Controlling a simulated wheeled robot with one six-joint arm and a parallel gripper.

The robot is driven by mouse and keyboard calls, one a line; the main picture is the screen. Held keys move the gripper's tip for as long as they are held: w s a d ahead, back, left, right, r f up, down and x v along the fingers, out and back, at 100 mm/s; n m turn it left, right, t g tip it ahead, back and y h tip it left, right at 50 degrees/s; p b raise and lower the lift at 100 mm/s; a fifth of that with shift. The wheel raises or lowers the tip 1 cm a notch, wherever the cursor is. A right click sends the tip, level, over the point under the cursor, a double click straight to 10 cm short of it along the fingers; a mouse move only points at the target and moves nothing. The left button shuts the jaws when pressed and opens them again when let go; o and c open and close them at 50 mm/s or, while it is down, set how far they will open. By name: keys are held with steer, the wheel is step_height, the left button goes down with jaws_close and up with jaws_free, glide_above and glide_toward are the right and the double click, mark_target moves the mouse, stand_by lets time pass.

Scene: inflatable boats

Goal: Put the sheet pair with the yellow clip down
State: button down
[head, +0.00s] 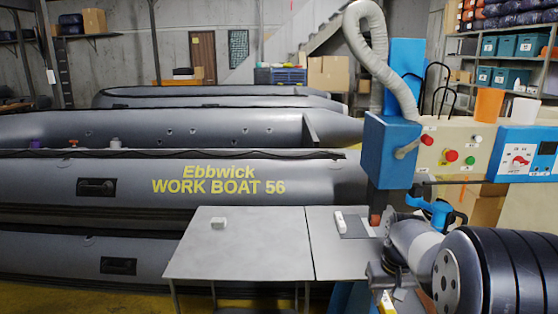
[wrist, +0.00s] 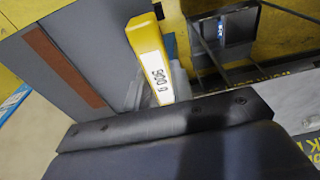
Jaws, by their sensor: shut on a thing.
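My gripper (head: 384,284) is low beside the right end of the grey table, partly hidden by my arm in the head view. In the wrist view its dark jaw (wrist: 165,125) fills the lower part, shut on the sheet pair. The yellow clip (wrist: 147,42), with a white "500 g" label, stands out just beyond the jaw. A small yellow and white piece at the gripper (head: 387,300) in the head view looks like this clip. Only a pale grey bit of the sheet pair (wrist: 138,92) seems to show beside the clip; the rest is hidden.
The grey table (head: 250,255) has a small white block (head: 219,223), a white tool (head: 340,220) and a dark grey square (head: 354,228), with free room between. A blue machine (head: 392,150) stands at its right. Grey inflatable boats (head: 120,180) lie behind.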

steer(key=s+a+f, duration=0.1)
steer(key=a+f, duration=0.4)
steer(key=f, duration=0.4)
steer(key=s+a+f, duration=0.1)
steer(key=a+f, duration=0.4)
steer(key=f, duration=0.3)
steer(key=shift+s+f, duration=0.15)
steer(key=shift+f, duration=0.2)
